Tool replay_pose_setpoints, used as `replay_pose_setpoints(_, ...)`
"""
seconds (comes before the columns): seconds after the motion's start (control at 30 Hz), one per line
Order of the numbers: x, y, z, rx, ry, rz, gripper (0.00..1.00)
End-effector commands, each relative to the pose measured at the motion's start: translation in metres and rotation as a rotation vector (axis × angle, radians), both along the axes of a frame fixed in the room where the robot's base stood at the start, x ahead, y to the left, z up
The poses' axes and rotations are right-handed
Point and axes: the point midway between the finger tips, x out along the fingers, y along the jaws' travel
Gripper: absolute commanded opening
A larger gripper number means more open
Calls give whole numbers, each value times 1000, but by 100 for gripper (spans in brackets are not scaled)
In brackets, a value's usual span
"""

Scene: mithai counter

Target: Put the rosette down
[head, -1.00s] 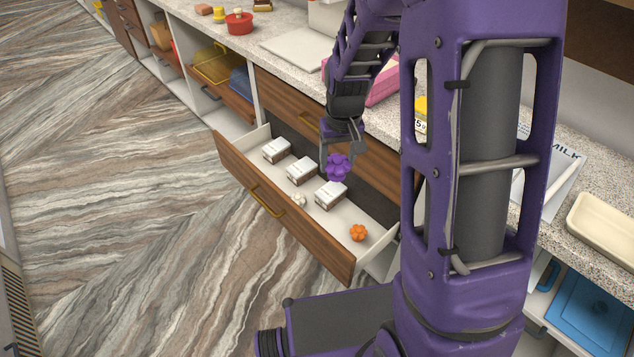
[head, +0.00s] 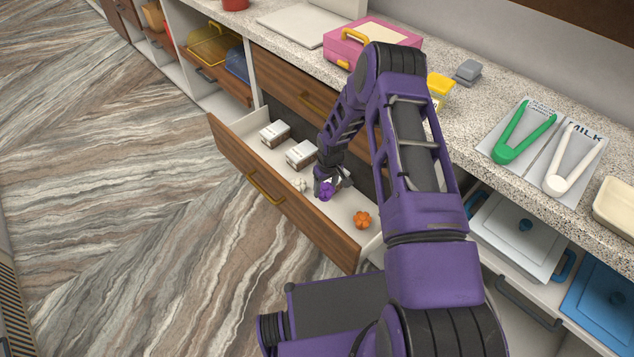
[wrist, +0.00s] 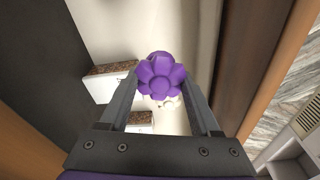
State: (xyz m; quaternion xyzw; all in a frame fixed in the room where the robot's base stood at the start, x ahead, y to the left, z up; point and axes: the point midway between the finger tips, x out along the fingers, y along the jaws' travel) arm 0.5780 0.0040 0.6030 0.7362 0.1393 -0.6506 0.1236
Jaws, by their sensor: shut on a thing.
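The purple rosette (head: 326,191) is between the fingers of my gripper (head: 331,184), inside the open drawer (head: 290,172). In the wrist view my gripper (wrist: 163,92) is shut on the rosette (wrist: 161,78), with one finger on each side of it. Whether the rosette touches the drawer floor cannot be told. An orange rosette (head: 362,220) lies on the drawer floor to the right. A white rosette (head: 299,184) lies just left of the purple one; it is partly hidden behind it in the wrist view (wrist: 168,102).
White boxes with brown sides (head: 275,132) (head: 301,153) stand in the drawer; my arm hides part of its inside. The drawer's wooden front (head: 235,155) borders the space. Above, the counter holds a pink case (head: 345,50), green tongs (head: 524,132) and white tongs (head: 570,160).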

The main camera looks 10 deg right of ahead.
Motion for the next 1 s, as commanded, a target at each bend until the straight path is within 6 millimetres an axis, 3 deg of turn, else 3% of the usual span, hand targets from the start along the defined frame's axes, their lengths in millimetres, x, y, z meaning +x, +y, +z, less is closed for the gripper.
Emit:
replay_pose_setpoints(0.2,-2,0,-44,0,4,1,12)
replay_pose_setpoints(0.47,-1,0,-66,-1,2,1,12)
replay_pose_setpoints(0.63,-2,0,-91,0,3,0,12)
replay_pose_setpoints(1.0,-1,0,-98,-1,2,0,12)
